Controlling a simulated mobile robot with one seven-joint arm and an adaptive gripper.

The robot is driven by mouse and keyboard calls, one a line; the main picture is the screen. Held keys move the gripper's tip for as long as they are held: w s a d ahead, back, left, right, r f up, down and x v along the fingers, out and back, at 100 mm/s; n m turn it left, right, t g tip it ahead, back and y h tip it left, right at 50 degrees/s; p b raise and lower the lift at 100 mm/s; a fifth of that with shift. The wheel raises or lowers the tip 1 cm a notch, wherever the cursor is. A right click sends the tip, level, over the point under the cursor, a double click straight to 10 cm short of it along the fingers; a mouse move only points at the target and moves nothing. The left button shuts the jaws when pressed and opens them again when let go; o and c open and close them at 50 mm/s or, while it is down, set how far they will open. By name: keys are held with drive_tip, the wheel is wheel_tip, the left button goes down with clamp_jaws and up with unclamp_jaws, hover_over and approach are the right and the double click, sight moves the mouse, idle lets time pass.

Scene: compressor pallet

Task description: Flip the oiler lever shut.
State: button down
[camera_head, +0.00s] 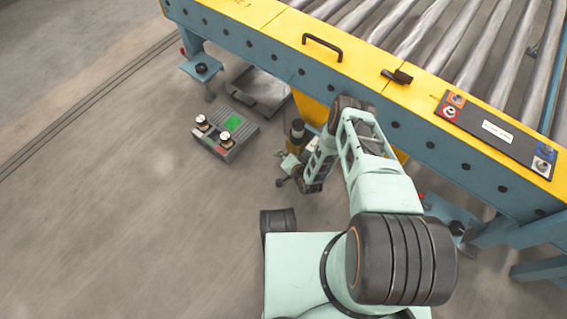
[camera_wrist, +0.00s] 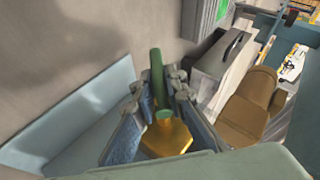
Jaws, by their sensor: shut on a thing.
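In the wrist view a green rod-like lever (camera_wrist: 157,75) rises from a brass-coloured hexagonal fitting (camera_wrist: 168,138). My gripper (camera_wrist: 161,92) has a finger on each side of the lever and is shut on it. The fingers hide part of the fitting. A brown cylindrical body (camera_wrist: 248,108) stands to the right of the fitting; whether they join is hidden. In the head view my gripper (camera_head: 286,172) is low beside the yellow-and-blue conveyor frame, near a dark-capped upright cylinder (camera_head: 297,131). The lever cannot be made out there.
A grey control box (camera_head: 225,135) with a green panel and two knobs lies on the floor to the left. An open grey tray (camera_head: 258,92) is behind it. The conveyor's blue side beam (camera_head: 245,42) runs above my gripper. The floor at left is clear.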

drive_tip(key=shift+a+r+t+y, duration=0.1)
drive_tip(key=shift+r+t+y, duration=0.05)
drive_tip(key=shift+t+y, duration=0.3)
drive_tip(key=shift+w, duration=0.1)
drive_tip(key=c, duration=2)
unclamp_jaws()
drive_tip(key=shift+o, duration=0.2)
drive_tip(key=o, duration=0.4)
drive_tip(key=r, duration=0.9)
drive_tip(key=shift+w+a+r, duration=0.15)
drive_tip(key=shift+a+r, duration=0.1)
drive_tip(key=shift+r, duration=0.35)
drive_tip(key=c, duration=0.4)
drive_tip(key=shift+r, duration=0.1)
drive_tip(key=shift+d, duration=0.1)
